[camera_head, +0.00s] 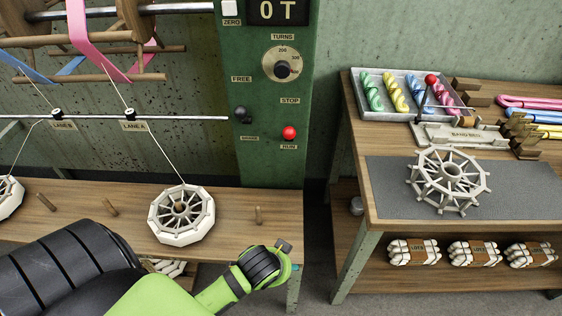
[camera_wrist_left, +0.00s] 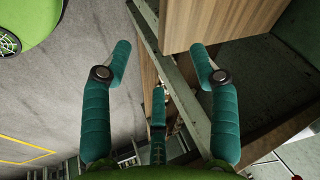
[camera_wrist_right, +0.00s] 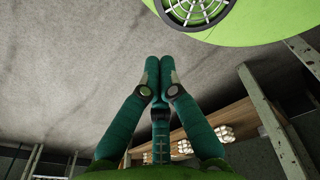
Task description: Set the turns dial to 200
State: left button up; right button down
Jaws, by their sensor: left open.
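The turns dial (camera_head: 281,64) is a round pale dial with a dark central knob, on the green control panel under the TURNS label. In the left wrist view my left gripper (camera_wrist_left: 161,55) is open and empty. In the right wrist view my right gripper (camera_wrist_right: 158,65) is shut with nothing visible between its fingertips.
A white spoked reel (camera_head: 182,214) sits on the left bench. A side table (camera_head: 385,210) stands right, holding another reel and a tray.

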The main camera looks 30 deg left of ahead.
pick_arm(q)
jog(key=w+a+r+m+t+y, duration=0.2)
jog(key=w+a+r+m+t, duration=0.1)
jog(key=w+r+m, duration=0.55)
jog(key=m+t+y+p, duration=0.3)
jog(key=m+t+y, duration=0.4)
jog(key=m, duration=0.6)
send_near(281, 71)
jog(key=x, duration=0.3)
jog(key=shift+n+t+h, duration=0.25)
jog(key=shift+t+h, duration=0.05)
jog(key=shift+t, duration=0.1)
jog(key=p+x, duration=0.1)
jog(key=x, duration=0.4)
jog(key=shift+s+a, duration=0.15)
jog(key=shift+w+a+f, duration=0.15)
jog(key=shift+w+a, duration=0.15)
jog(key=shift+w, duration=0.35)
jog(key=c, duration=1.1)
